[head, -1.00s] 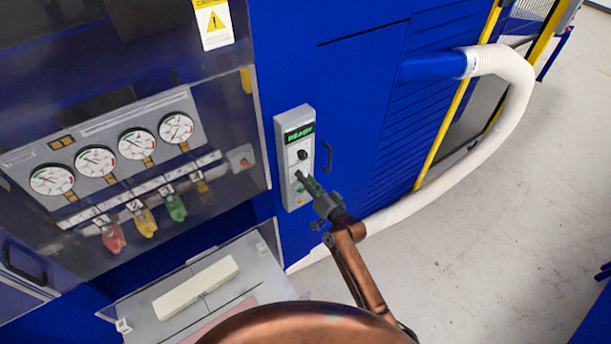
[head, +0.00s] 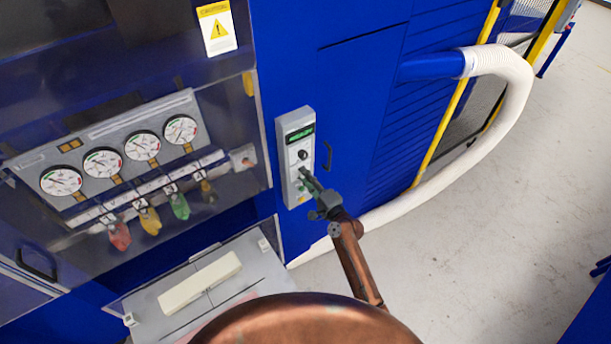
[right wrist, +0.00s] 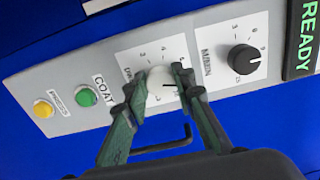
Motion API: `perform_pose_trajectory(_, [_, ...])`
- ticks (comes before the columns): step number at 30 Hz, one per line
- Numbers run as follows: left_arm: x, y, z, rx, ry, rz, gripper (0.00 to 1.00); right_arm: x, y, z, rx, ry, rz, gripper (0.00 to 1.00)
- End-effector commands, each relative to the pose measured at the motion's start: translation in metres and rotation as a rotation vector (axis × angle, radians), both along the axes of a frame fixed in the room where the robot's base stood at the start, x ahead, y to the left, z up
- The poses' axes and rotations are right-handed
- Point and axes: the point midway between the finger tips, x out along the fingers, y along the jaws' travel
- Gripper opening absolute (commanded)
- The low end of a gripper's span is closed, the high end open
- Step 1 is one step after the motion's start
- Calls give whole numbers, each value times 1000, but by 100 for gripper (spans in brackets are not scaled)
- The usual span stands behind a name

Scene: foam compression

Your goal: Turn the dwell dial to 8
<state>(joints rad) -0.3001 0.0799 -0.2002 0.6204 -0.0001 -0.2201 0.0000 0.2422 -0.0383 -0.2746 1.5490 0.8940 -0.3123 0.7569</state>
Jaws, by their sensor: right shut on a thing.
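The control panel (head: 287,165) is a tall, narrow light-grey box on the blue machine front. In the right wrist view, the dwell dial (right wrist: 161,90) is a pale round knob on a white scale plate (right wrist: 133,58). A short dark mark shows on its face. My right gripper (right wrist: 158,87) has one finger on each side of this dial and is shut on it. The fingers hide part of the scale, so the setting cannot be read. In the head view my right gripper (head: 304,174) reaches the panel's middle from the lower right. My left gripper is not in view.
A black knob (right wrist: 243,58) sits beside the dwell dial, towards the green READY display (right wrist: 307,40). Green (right wrist: 87,97) and yellow (right wrist: 43,108) buttons lie on the other side. A dark handle (head: 327,157) stands right of the panel. A white hose (head: 520,95) curves to the floor.

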Motion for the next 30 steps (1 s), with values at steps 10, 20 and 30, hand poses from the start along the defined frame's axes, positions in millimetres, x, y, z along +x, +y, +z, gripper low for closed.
perform_pose_trajectory(10, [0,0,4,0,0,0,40,1,-1,1,73,46,-2,0])
perform_pose_trajectory(20, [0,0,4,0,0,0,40,1,-1,1,77,49,-2,0])
perform_pose_trajectory(30, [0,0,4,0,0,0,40,1,0,1,75,49,-1,41])
